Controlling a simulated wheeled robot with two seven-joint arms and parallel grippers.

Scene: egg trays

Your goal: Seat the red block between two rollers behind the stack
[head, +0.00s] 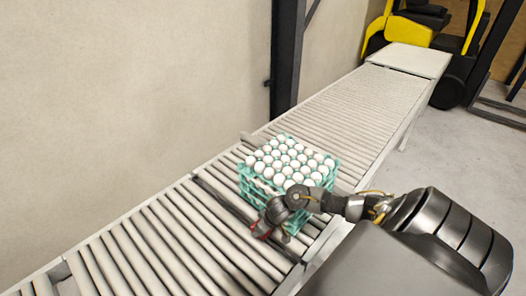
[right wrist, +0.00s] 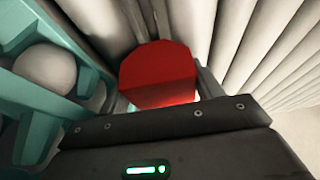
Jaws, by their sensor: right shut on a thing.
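The red block (right wrist: 157,75) is in my right gripper, just beyond the dark gripper body in the right wrist view. Only a small red bit (head: 262,230) of it shows in the head view, low on the near left side of the stack. My right gripper (head: 268,224) is shut on it, close to the rollers (head: 185,235). I cannot tell whether the block touches the rollers. The stack of teal egg trays (head: 249,187), filled with white eggs, stands on the conveyor right beside the gripper. The stack also shows at the left of the right wrist view (right wrist: 93,80). My left gripper is not in view.
The roller conveyor runs from lower left to a pale flat end plate (head: 410,58) at upper right. A dark post (head: 287,60) stands by the wall behind it. A yellow and black forklift (head: 447,30) is at the far right. Rollers on both sides of the stack are clear.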

